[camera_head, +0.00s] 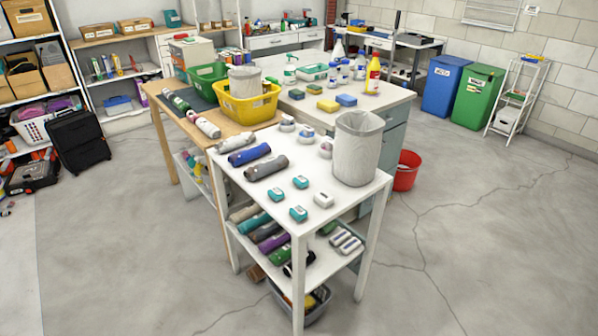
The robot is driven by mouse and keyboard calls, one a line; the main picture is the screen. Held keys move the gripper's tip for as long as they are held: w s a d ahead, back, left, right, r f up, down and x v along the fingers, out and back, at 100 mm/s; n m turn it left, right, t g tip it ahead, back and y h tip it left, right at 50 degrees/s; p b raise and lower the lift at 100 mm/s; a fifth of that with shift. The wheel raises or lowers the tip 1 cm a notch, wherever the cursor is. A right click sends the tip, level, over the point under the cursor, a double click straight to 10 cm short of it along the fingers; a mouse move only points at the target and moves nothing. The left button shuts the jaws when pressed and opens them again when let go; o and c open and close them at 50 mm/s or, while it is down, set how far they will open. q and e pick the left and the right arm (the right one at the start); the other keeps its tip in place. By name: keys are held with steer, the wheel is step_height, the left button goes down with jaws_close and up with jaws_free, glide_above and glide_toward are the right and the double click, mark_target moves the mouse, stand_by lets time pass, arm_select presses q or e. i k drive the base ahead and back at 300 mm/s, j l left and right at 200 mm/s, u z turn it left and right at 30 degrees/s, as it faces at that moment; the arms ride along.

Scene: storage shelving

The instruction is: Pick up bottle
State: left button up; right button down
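Several bottles are in view, and I cannot tell which one the task names. On the white table a blue bottle-like cylinder (249,155) and a grey one (266,167) lie on their sides. On the counter behind stand a yellow bottle with a red top (373,76), a clear bottle with a teal pump (290,72), a tall white bottle (338,48) and small white bottles. A white cylinder (208,128) and a dark green one (180,104) lie on the wooden table. Neither of my grippers shows in this view.
The white table (245,195) also holds a white bin (356,150) and small teal and white boxes. A yellow basket (247,105) and a green basket (205,80) stand behind. A red bucket (405,172) is on the floor. The floor in front and right is clear.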

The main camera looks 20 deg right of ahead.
mark_target(374, 67)
steer(key=i+l, duration=0.15)
steer(key=l, duration=0.25)
steer(key=i+l+z, duration=0.1)
steer(key=l, duration=0.35)
steer(key=i+l, duration=0.25)
steer(key=l, duration=0.15)
steer(key=i+l, duration=0.2)
steer(key=l, duration=0.2)
steer(key=i+l+z, duration=0.1)
steer(key=l, duration=0.3)
steer(key=i, duration=0.1)
